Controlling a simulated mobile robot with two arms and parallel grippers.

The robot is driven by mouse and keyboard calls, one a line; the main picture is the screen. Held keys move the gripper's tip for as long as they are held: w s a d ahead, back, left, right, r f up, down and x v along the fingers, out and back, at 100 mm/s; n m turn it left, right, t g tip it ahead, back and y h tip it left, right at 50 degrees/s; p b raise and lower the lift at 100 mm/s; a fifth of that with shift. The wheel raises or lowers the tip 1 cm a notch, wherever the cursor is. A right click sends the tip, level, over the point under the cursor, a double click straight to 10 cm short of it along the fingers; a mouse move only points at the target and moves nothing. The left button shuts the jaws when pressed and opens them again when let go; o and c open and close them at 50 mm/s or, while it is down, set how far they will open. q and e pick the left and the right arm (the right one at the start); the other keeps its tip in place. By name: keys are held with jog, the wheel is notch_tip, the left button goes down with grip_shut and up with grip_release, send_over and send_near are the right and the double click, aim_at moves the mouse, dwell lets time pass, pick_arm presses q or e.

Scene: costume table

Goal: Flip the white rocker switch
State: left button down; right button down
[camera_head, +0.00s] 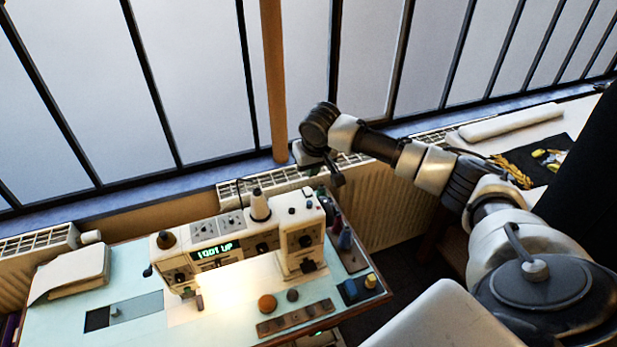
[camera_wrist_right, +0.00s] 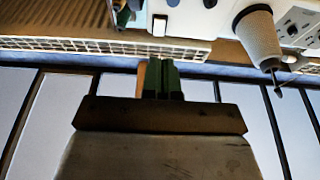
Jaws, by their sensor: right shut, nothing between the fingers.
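The white sewing machine (camera_head: 300,232) stands on a pale table, with a lit green display on its front. In the right wrist view, the white rocker switch (camera_wrist_right: 159,25) is a small upright white rectangle with a dark edge, on the machine's pale body (camera_wrist_right: 195,25). My right gripper (camera_head: 335,178) is above and behind the machine's right end. In the wrist view its green fingertips (camera_wrist_right: 161,62) are shut and empty, pointing toward the switch with a visible gap. My left gripper is not in view.
A grey thread cone (camera_wrist_right: 257,38) stands beside the switch's side of the machine. A radiator (camera_head: 375,205) and barred window lie behind.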

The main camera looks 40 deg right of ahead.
jog(key=v, duration=0.2)
jog(key=b+v, duration=0.1)
jog(key=v, duration=0.2)
jog(key=shift+s, duration=0.35)
jog(key=shift+f, duration=0.15)
